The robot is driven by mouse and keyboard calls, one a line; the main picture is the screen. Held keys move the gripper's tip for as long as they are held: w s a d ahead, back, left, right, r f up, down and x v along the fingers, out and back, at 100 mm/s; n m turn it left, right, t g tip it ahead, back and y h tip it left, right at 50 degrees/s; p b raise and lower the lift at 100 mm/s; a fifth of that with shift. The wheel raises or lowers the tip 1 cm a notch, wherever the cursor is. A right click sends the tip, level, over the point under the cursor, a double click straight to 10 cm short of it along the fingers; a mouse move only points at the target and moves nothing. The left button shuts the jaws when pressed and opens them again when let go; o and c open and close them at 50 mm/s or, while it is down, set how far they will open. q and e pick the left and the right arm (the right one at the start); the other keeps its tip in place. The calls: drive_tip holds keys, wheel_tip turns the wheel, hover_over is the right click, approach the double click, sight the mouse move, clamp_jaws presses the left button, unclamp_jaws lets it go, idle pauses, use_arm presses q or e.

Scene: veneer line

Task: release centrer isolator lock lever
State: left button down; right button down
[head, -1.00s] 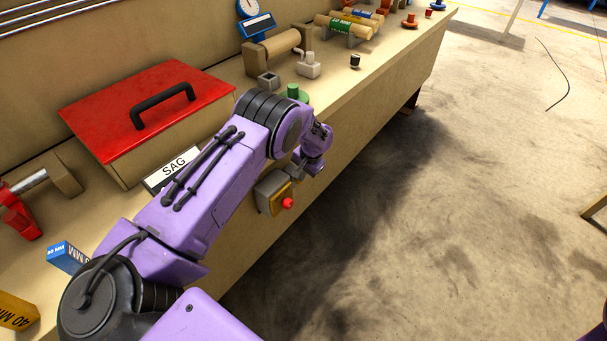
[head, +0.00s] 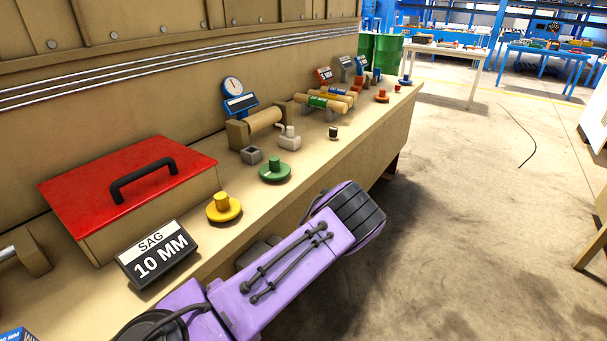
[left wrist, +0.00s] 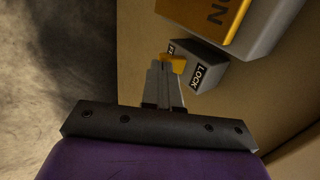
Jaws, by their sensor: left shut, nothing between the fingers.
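In the left wrist view, my left gripper (left wrist: 166,72) is shut and empty, its fingertips close to a small yellow piece (left wrist: 178,64). That piece sits against a grey block (left wrist: 196,60) with a black LOCK label, and looks like the lock lever. I cannot tell whether the fingertips touch it. A second small label beside it is mostly hidden. Above is the isolator box (left wrist: 264,34), grey with a yellow face marked ON, cut off by the frame edge. In the head view my purple left arm covers most of the isolator, and the left gripper is hidden. My right gripper is not in view.
The bench (head: 225,240) carries a black SAG 10 MM sign (head: 156,254), a red-lidded box (head: 130,190), a yellow knob (head: 223,207) and a green knob (head: 275,169). Open concrete floor (head: 470,230) lies to the right of the bench.

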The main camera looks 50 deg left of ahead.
use_arm(q)
drive_tip(key=shift+r+p, duration=0.6)
drive_tip(key=shift+r, duration=0.25)
drive_tip(key=w+d+r, duration=0.2)
drive_tip(key=d+r, duration=0.6)
drive_tip(key=d, duration=0.3)
drive_tip(key=shift+w+r, duration=0.15)
drive_tip(key=shift+w, duration=0.15)
